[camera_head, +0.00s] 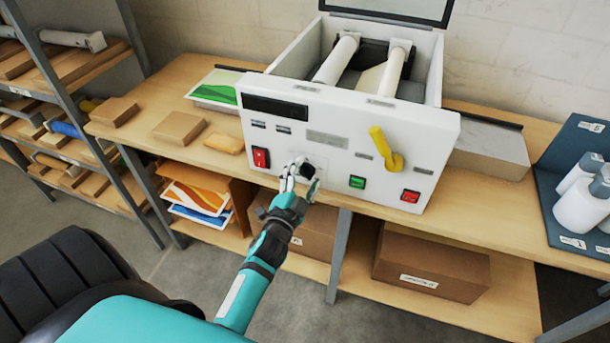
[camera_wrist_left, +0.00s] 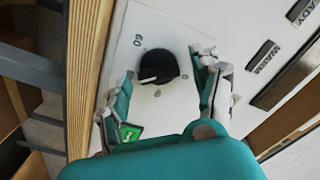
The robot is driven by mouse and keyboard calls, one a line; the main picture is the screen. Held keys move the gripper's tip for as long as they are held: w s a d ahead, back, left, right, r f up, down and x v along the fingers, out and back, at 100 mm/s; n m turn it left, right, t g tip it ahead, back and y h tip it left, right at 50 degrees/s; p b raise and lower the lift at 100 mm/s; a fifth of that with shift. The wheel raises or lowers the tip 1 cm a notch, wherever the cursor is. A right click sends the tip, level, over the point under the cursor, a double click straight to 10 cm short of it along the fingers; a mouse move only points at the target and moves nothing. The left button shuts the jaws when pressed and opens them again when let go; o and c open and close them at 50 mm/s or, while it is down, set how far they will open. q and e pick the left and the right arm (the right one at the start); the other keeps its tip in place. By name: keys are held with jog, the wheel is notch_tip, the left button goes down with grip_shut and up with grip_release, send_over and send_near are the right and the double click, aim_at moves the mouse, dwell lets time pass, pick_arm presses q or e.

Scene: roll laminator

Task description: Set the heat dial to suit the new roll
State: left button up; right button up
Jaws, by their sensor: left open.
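The roll laminator (camera_head: 350,118) stands on the wooden bench with its lid raised and two white rolls (camera_head: 337,60) inside. In the left wrist view, the black heat dial (camera_wrist_left: 158,66) sits on the white front panel with a pale pointer line and printed marks, one reading 60. My left gripper (camera_head: 300,172) is at the panel's lower middle in the head view and hides most of the dial. In the left wrist view its open fingers (camera_wrist_left: 162,90) stand on either side of the dial; I cannot tell if they touch it. My right gripper is not in view.
The panel also has a yellow lever (camera_head: 386,148), a red rocker switch (camera_head: 261,158), a green button (camera_head: 357,182) and a red button (camera_head: 410,196). Cardboard boxes (camera_head: 430,262) sit on the lower shelf. White bottles (camera_head: 580,205) stand at right.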

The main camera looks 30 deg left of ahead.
pick_arm(q)
jog(key=v, duration=0.7)
dwell(0.3)
jog(key=s+d+f+n+g+h, duration=0.1)
jog(key=s+d+f+g, duration=0.2)
jog(key=f, duration=0.8)
jog(key=s+d+f+n+g+h, duration=0.1)
jog(key=s+d+f+g+h, duration=0.15)
jog(key=f, duration=0.85)
jog(key=s+d+f+n+g+h, duration=0.1)
jog(key=s+d+f+g, duration=0.2)
jog(key=f, duration=0.8)
jog(key=s+f+g, duration=0.2)
jog(key=s+f, duration=0.3)
jog(key=s, duration=0.4)
jog(key=s+a+f+n+g, duration=0.1)
jog(key=s+f+g, duration=0.2)
jog(key=s+f, duration=0.3)
jog(key=s+f+n+g, duration=0.1)
jog(key=s+f+g, duration=0.2)
jog(key=s, duration=1.1)
notch_tip(320, 180, down, 3)
jog(key=shift+s+a+f+b, duration=0.1)
jog(key=shift+s+a+b, duration=0.05)
jog(key=shift+a+b, duration=0.15)
